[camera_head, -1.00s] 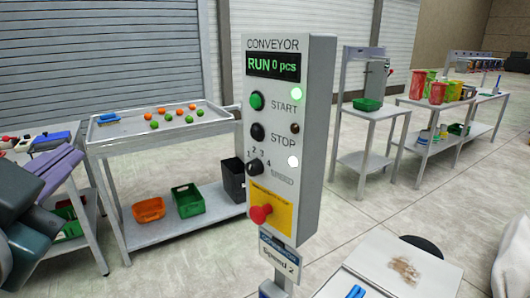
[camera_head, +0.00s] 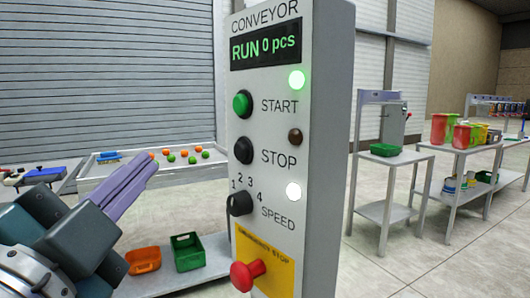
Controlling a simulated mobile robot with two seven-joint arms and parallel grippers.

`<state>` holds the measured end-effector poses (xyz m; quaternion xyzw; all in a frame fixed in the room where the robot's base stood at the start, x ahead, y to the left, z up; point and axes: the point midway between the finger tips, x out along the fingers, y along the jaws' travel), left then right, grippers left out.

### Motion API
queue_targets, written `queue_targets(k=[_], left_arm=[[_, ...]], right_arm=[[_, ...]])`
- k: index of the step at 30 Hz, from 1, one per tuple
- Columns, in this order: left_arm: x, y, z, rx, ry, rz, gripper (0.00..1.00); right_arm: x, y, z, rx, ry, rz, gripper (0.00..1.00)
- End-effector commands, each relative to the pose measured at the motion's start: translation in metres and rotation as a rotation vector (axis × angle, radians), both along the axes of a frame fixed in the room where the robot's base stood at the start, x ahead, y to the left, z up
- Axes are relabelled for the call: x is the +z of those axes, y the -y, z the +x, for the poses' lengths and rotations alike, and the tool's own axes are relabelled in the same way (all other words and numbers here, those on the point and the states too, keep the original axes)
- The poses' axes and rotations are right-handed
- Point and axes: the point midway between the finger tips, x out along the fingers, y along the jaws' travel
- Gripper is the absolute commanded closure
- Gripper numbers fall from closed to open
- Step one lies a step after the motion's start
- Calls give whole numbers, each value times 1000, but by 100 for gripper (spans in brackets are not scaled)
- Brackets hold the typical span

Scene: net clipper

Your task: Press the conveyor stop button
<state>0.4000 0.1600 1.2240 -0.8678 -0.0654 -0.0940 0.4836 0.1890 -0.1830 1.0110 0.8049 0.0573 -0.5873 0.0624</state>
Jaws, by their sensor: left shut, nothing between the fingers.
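The conveyor control box (camera_head: 320,180) stands upright in front of me in the head view. Its display (camera_head: 266,48) reads RUN 0 pcs. The black stop button (camera_head: 244,150) sits below the green start button (camera_head: 243,103). A lit lamp (camera_head: 296,80) is beside the start button, and a dark lamp (camera_head: 295,136) is above the STOP label's right end. My left gripper (camera_head: 150,168) is shut and empty, to the left of the box and apart from it, its fingers pointing up and right. My right gripper is not in view.
Below the stop button are the speed knob (camera_head: 240,203) and the red emergency stop (camera_head: 246,275), which juts out. Behind stands a table (camera_head: 100,172) with orange and green balls. A green crate (camera_head: 187,252) and an orange crate (camera_head: 142,260) are on its lower shelf.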

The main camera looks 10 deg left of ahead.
Motion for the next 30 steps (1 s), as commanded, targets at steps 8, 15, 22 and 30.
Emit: queue_targets(k=[8, 15, 22, 30], left_arm=[[2, 20, 21, 0, 1, -3, 100], [0, 43, 46, 0, 2, -3, 100], [-1, 56, 60, 0, 1, -1, 100], [0, 59, 63, 0, 0, -1, 100]], right_arm=[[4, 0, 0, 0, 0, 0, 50], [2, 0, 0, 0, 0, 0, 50], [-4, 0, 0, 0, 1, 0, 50], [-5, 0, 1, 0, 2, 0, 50]])
